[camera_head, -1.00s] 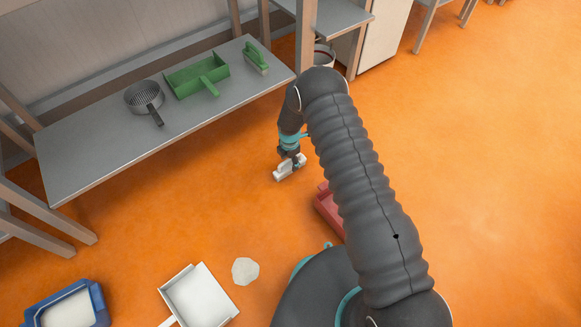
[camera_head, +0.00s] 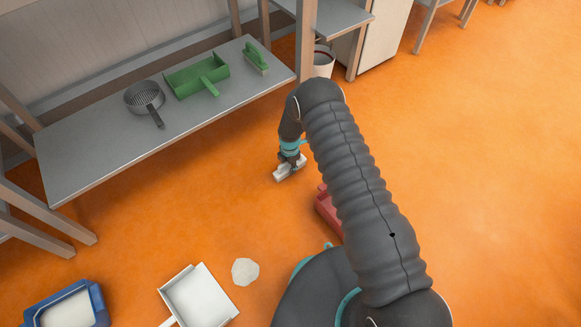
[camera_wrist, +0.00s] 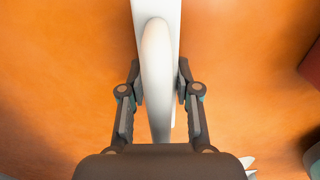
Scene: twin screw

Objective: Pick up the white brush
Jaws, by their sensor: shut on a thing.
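The white brush (camera_head: 284,173) is at the orange floor below my gripper (camera_head: 292,163) in the head view. In the wrist view the brush (camera_wrist: 157,60) runs up the middle of the picture, with its rounded handle toward the camera. My gripper (camera_wrist: 159,88) has one finger on each side of the handle and is shut on it. I cannot tell whether the brush touches the floor. Its bristles are mostly hidden.
A grey shelf (camera_head: 100,155) holds a dark sieve (camera_head: 144,97), a green dustpan (camera_head: 197,76) and a green brush (camera_head: 256,58). A white dustpan (camera_head: 200,297), a white pile (camera_head: 245,271), a blue tray (camera_head: 98,303) and a red object (camera_head: 327,212) are on the floor.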

